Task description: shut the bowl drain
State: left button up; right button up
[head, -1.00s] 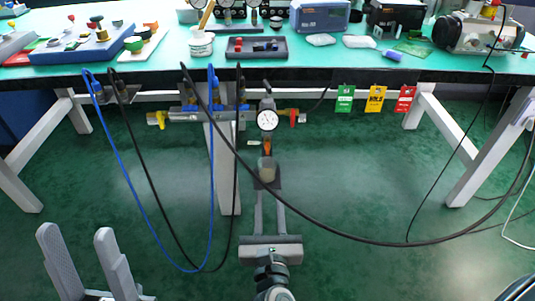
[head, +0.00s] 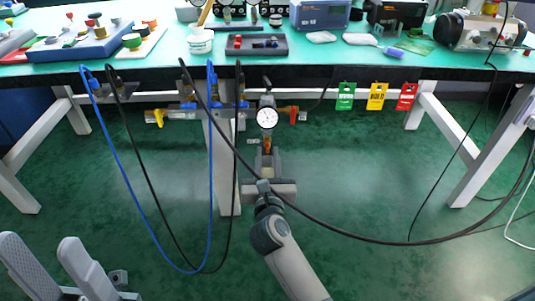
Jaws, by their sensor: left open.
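The pressure gauge (head: 267,117) of the air unit hangs under the bench edge. A small orange part (head: 267,145) shows just below it; the bowl drain itself is too small or too hidden to make out. My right gripper (head: 267,160) reaches up from below, its fingertips close under the orange part. I cannot tell whether it touches anything or how far its fingers are apart. My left gripper (head: 40,242) is open and empty at the lower left, over the floor, far from the unit.
A yellow handle (head: 155,117) and a red handle (head: 294,115) flank the gauge. Blue hose (head: 138,205) and black hoses loop down beside it; one black hose passes close to my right wrist. Green, yellow and red tags (head: 376,96) hang at right. White bench legs stand either side.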

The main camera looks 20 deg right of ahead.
jog(key=shift+x, duration=0.85)
grip_shut()
